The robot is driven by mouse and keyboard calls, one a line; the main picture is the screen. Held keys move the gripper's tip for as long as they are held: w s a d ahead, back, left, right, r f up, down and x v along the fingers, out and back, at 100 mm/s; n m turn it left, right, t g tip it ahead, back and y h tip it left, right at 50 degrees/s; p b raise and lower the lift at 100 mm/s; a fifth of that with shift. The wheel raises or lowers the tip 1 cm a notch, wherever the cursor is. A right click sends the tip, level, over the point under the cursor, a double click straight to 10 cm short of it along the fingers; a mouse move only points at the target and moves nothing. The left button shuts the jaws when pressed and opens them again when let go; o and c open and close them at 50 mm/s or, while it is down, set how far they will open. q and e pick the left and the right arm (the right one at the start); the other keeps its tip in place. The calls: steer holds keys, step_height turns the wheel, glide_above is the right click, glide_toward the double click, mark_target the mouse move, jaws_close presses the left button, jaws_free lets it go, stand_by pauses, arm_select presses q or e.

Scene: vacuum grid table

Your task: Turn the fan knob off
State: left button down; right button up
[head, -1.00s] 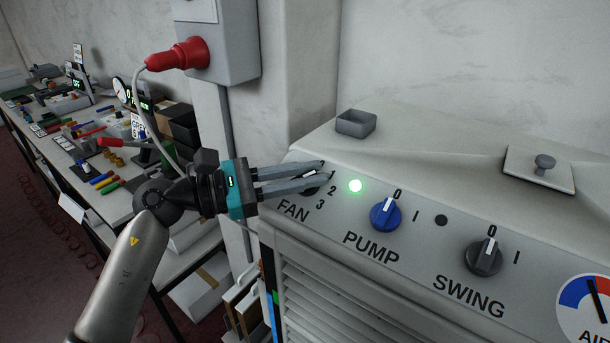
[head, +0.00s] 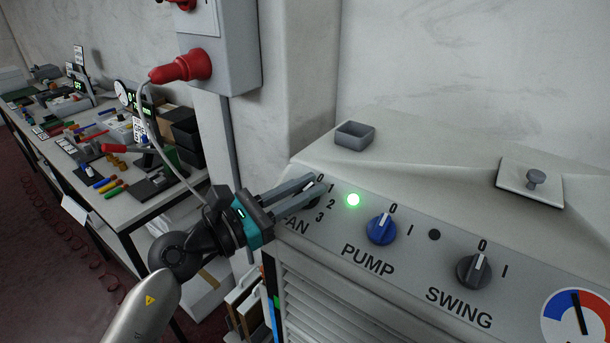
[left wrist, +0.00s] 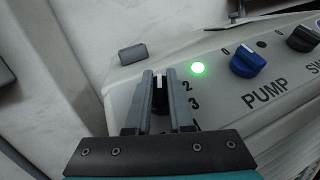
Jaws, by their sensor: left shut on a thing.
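The fan knob (left wrist: 160,97) is black with a white pointer mark. In the left wrist view it sits between the two fingers of my left gripper (left wrist: 161,78), and its mark points up the picture, away from the 2 and 3. In the head view my left gripper (head: 317,184) reaches in from the left, shut on the knob. The fingers hide most of the knob (head: 314,203) and part of the FAN label. My right gripper is not in view.
A green light (head: 353,200) glows right of the fan dial. The blue pump knob (head: 382,230) and the dark swing knob (head: 473,271) are further right, both pointing at 0. A grey wall box (head: 229,75) with a red plug (head: 181,69) is above my arm.

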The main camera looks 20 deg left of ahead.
arm_select(q)
steer(key=n+t+y+p, duration=0.1)
steer(key=n+p, duration=0.1)
steer(key=n+t+y+p, duration=0.1)
steer(key=y+p, duration=0.1)
steer(key=shift+s+f+n, duration=0.1)
steer(key=shift+f+n, duration=0.2)
steer(key=shift+n, duration=0.1)
steer(key=shift+f+n+t+y+p, duration=0.15)
steer(key=shift+n+t+y+p, duration=0.25)
steer(key=shift+n+y+p, duration=0.65)
steer(key=shift+f, duration=0.1)
steer(key=c, duration=0.8)
jaws_free()
steer(key=shift+d, duration=0.1)
steer(key=shift+o, duration=0.5)
steer(key=shift+a, duration=0.2)
steer(key=shift+r, duration=0.2)
